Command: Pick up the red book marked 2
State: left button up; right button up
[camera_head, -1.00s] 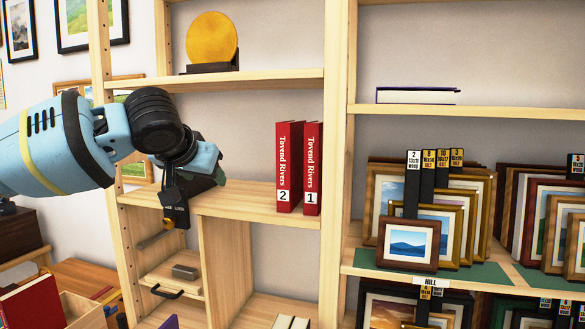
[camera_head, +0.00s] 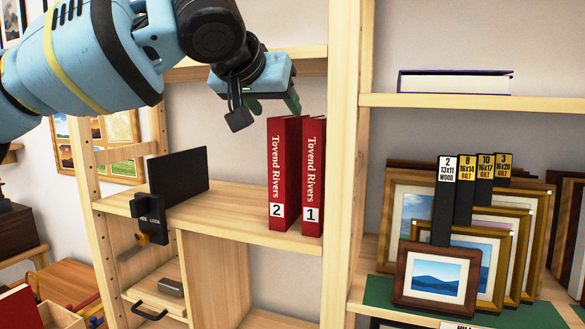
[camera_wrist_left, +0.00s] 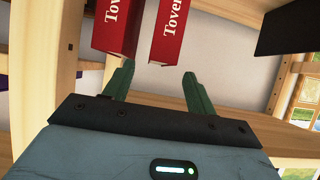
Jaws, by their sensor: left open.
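The red book marked 2 (camera_head: 284,172) stands upright on the wooden shelf, spine facing out, to the left of the red book marked 1 (camera_head: 312,176). Both spines read "Tovend Rivers". My left gripper (camera_head: 285,108) is above the tops of the books, open and empty, near the book marked 2. In the left wrist view, its two green fingers (camera_wrist_left: 157,82) are spread apart, with the book marked 2 (camera_wrist_left: 180,32) and the book marked 1 (camera_wrist_left: 118,26) beyond the fingertips. My right gripper does not show.
A black panel (camera_head: 180,176) stands on the same shelf at the left, with a black clamp-like item (camera_head: 152,222) at the shelf's front edge. A wooden upright (camera_head: 343,160) rises right of the books. Framed prints (camera_head: 440,276) fill the right bay.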

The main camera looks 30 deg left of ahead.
pick_arm(q)
jog(key=shift+x, duration=3.95)
jog(key=shift+s, duration=0.1)
grip_shut()
jog(key=shift+r, duration=0.15)
